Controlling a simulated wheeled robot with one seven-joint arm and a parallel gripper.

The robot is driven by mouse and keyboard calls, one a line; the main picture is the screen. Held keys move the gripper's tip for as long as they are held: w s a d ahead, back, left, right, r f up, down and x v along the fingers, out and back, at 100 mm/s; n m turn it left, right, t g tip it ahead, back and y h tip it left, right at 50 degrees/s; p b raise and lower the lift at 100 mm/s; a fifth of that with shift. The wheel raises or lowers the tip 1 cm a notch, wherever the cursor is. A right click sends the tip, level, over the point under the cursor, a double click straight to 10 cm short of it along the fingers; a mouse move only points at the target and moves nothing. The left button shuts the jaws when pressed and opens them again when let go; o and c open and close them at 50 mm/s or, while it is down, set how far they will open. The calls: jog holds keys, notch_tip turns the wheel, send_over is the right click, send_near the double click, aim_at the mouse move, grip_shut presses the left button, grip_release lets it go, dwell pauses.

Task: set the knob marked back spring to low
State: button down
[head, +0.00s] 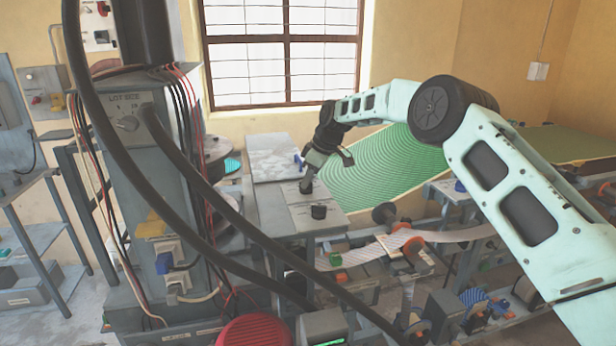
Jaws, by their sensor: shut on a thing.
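My gripper (307,187) points down at a small grey panel (300,216) on the machine, in the middle of the head view. It is shut on a small knob there, mostly hidden by the fingers. A second, black knob (319,211) stands on the same panel, just in front of the gripper and apart from it. The labels on this panel are too small to read, so I cannot tell which knob is marked back spring or where its pointer stands.
A grey cabinet (125,150) with a knob marked LOT SIZE (127,123) stands at left. A green ridged sheet (385,165) slopes behind my gripper. Rollers with a paper strip (445,236) lie to the right.

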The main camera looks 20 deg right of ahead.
jog(key=shift+n, duration=0.5)
jog(key=c, duration=1.5)
grip_release()
jog(key=shift+o, duration=0.2)
jog(key=b+v, duration=0.3)
jog(key=v, duration=1.4)
jog(key=shift+d, duration=0.3)
jog(key=shift+w+r, duration=0.15)
